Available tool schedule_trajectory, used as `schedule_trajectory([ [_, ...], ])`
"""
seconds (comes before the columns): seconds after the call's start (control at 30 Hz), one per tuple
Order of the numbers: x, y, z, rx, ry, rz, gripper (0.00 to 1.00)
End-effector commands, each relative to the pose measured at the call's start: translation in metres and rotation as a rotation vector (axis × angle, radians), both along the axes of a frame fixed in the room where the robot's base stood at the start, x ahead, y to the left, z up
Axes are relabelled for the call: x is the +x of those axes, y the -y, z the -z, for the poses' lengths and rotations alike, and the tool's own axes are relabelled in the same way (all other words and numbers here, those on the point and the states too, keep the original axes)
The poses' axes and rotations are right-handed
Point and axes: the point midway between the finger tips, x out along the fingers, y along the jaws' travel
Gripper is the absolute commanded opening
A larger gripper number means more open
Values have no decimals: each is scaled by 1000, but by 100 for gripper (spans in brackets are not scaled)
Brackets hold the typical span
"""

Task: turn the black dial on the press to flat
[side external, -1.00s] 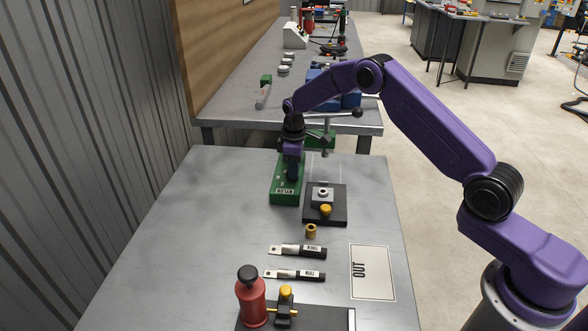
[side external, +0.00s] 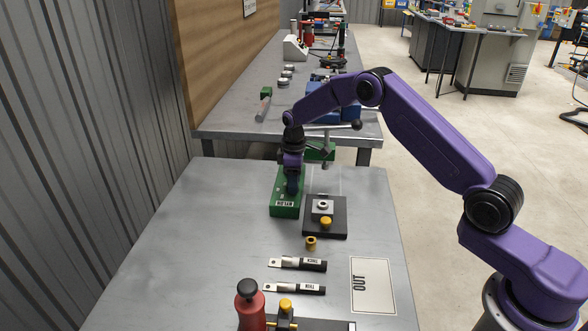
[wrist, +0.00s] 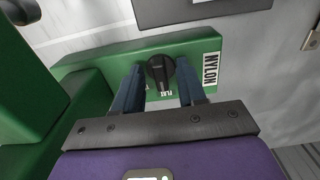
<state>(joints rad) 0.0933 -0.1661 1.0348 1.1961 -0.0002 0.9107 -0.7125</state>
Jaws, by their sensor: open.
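The green press (side external: 284,205) stands near the far edge of the bench, with a NYLON label on its base. In the wrist view its green base (wrist: 100,62) runs across the picture. The black dial (wrist: 160,70) sits on that base, with small white lettering beside it, partly hidden; it seems to read FLAT. I cannot tell for sure where the dial points. My gripper (wrist: 159,88) is open, with one blue finger on each side of the dial; contact is not clear. In the side view my gripper (side external: 292,190) is over the press and hides the dial.
A black block (side external: 337,231) with a yellow knob is right of the press. A brass bushing (side external: 311,243), the THICK (side external: 312,265) and THIN (side external: 308,289) tools, a red-bodied tool (side external: 250,308) and an OUT card (side external: 385,285) lie nearer. The left bench area is clear.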

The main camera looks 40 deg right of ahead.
Motion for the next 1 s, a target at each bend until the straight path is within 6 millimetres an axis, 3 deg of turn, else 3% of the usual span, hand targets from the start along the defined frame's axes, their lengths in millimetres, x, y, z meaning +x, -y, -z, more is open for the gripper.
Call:
schedule_trajectory([
  [0.17,1,0,-21,1,4,0,40],
  [0.7,1,0,-132,1,5,0,40],
  [1.0,0,0,-168,0,1,0,40],
])
